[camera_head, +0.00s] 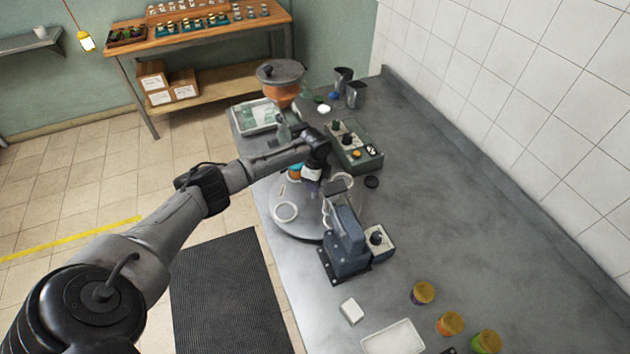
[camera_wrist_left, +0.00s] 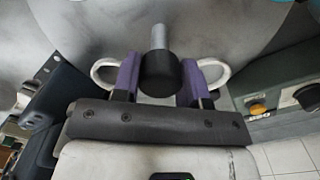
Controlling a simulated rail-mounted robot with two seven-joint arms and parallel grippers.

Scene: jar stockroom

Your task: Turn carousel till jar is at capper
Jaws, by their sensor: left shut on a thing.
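The round grey carousel (camera_head: 292,228) stands on the bench with white ring holders (camera_head: 286,211) on it. A small jar with orange and teal colours (camera_head: 295,172) shows at its far side, partly hidden by my left arm. The blue-grey capper (camera_head: 346,243) stands at the carousel's near right edge. My left gripper (camera_head: 312,187) is over the carousel. In the left wrist view its purple fingers (camera_wrist_left: 158,80) are shut on a black knob (camera_wrist_left: 158,73) with a grey pin, above the carousel disc (camera_wrist_left: 225,30). My right gripper is not in view.
A green control box (camera_head: 355,147) stands behind the capper. Several lidded jars (camera_head: 450,323), a white block (camera_head: 351,310) and a white tray (camera_head: 394,338) are at the near end. A tray of glass jars (camera_head: 256,117) and an orange pot (camera_head: 281,88) stand farther back. The right bench area is clear.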

